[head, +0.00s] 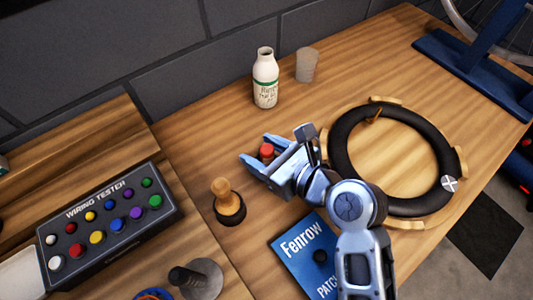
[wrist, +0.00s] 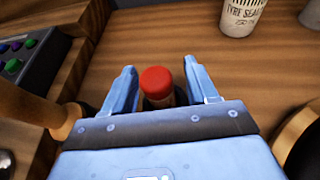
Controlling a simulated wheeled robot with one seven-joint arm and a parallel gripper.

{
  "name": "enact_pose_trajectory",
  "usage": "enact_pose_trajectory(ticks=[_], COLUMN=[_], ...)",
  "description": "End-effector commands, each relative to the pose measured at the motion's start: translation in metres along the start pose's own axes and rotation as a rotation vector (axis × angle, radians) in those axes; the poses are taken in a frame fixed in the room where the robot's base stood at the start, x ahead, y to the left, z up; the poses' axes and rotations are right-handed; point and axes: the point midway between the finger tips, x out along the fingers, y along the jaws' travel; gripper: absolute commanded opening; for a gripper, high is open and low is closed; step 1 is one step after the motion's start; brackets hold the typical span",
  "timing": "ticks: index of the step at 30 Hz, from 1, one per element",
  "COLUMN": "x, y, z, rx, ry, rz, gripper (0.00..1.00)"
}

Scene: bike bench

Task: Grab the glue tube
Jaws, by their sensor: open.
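The glue tube is most likely the small red-capped item (head: 266,151) on the bench; in the head view only its red top shows between my fingers. In the wrist view its red cap (wrist: 157,82) stands upright between the two fingertips, with a little of its body visible below. My gripper (head: 262,152) is open, with one blue finger on each side of the cap. The lower part of the tube is hidden by the gripper.
A wooden-handled tool (head: 228,203) stands close left of my gripper. A white sealant bottle (head: 265,78) and a grey cup (head: 306,65) stand behind. A black tyre (head: 341,150) lies right, a blue Fenrow packet (head: 300,245) in front, and a wiring tester (head: 98,222) left.

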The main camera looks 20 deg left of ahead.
Motion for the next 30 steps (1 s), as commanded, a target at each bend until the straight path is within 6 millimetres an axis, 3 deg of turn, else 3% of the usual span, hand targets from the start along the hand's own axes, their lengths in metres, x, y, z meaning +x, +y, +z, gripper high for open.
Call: enact_pose_trajectory(ticks=[10,27,30], x=[0.0077,0.0074,0.0073], y=[0.0001,0.0000,0.0000], z=[-0.0005,-0.0004,-0.0003], rx=[0.000,0.000,0.000], ry=[0.001,0.001,0.000], rz=[-0.001,-0.001,-0.001], gripper=[0.57,0.03,0.03])
